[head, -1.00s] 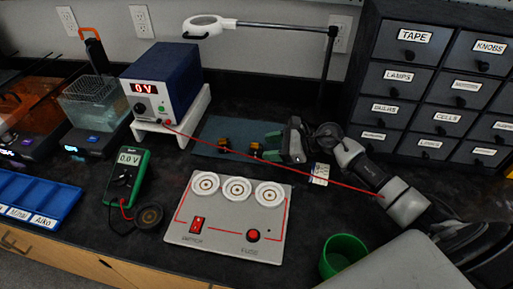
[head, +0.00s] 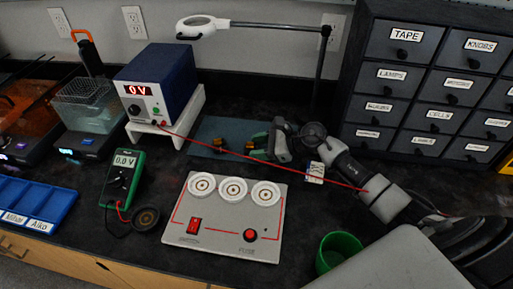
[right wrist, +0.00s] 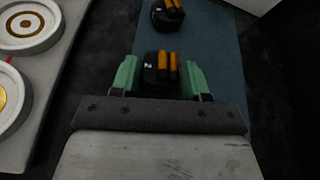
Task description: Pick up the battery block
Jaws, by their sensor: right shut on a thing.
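Two dark battery blocks with orange cells show on the blue mat (head: 228,130) in the head view. The left one (head: 218,145) stands apart from my gripper. The right one (head: 250,147) is at the fingertips of my right gripper (head: 262,147), partly hidden by it. In the right wrist view this near battery block (right wrist: 152,68) sits between the green fingers of my right gripper (right wrist: 160,74), which is shut on it. The other battery block (right wrist: 166,16) lies beyond. I cannot tell whether the held block is off the mat. My left gripper is not in view.
A grey panel (head: 215,238) with three white round sockets lies in front of the mat. A red lead (head: 210,144) runs across the scene. The power supply (head: 158,85) stands at the left, the drawer cabinet (head: 400,75) at the right. A green cup (head: 338,250) stands front right.

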